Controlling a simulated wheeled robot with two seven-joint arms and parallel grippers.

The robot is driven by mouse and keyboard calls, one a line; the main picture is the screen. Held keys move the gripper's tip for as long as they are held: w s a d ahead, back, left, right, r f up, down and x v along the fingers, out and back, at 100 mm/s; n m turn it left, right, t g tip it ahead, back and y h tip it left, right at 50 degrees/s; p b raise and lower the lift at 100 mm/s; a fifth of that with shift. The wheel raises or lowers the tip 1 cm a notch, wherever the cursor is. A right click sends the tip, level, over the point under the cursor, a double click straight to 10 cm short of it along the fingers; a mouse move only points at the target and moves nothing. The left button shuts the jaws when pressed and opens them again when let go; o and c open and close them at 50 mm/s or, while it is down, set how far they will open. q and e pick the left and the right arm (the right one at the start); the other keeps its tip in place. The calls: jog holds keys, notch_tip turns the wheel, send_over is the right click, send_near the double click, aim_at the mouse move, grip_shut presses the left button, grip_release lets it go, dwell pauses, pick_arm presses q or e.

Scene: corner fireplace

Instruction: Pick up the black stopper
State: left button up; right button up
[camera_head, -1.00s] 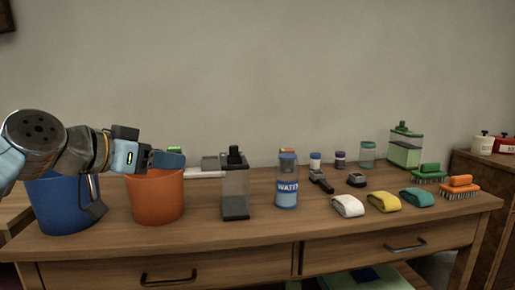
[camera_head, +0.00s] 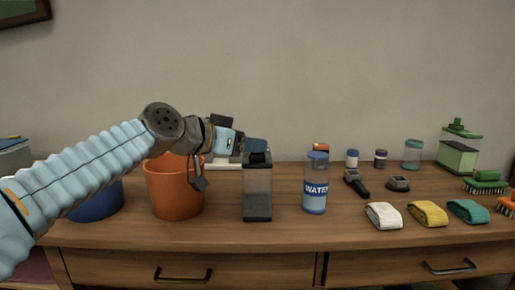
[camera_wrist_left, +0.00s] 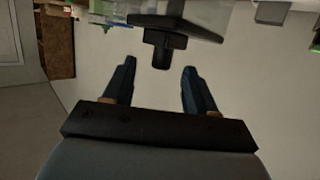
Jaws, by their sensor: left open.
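The black stopper (camera_head: 257,159) sits on top of a clear grey container (camera_head: 257,190) with a dark base, standing on the wooden desk. My left gripper (camera_head: 256,146) is at the stopper's top, partly covering it in the head view. In the left wrist view the stopper (camera_wrist_left: 160,46) points toward the gap between the two open blue fingers of my left gripper (camera_wrist_left: 159,68). It stands just beyond or at the fingertips, and nothing is held. Contact cannot be told. My right gripper is not in view.
An orange bucket (camera_head: 174,192) and a blue bucket (camera_head: 97,204) stand left of the container, under my left arm. A water bottle (camera_head: 316,185) stands close on its right. Folded cloths (camera_head: 430,213), brushes (camera_head: 485,183) and small jars are farther right. The desk front is clear.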

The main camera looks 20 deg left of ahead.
pick_arm(q)
jog(key=x, duration=0.3)
jog(key=shift+w+d+p, duration=0.15)
jog(key=shift+w+p, duration=0.2)
jog(key=shift+c, duration=0.3)
jog(key=c, duration=1)
jog(key=shift+r, duration=0.1)
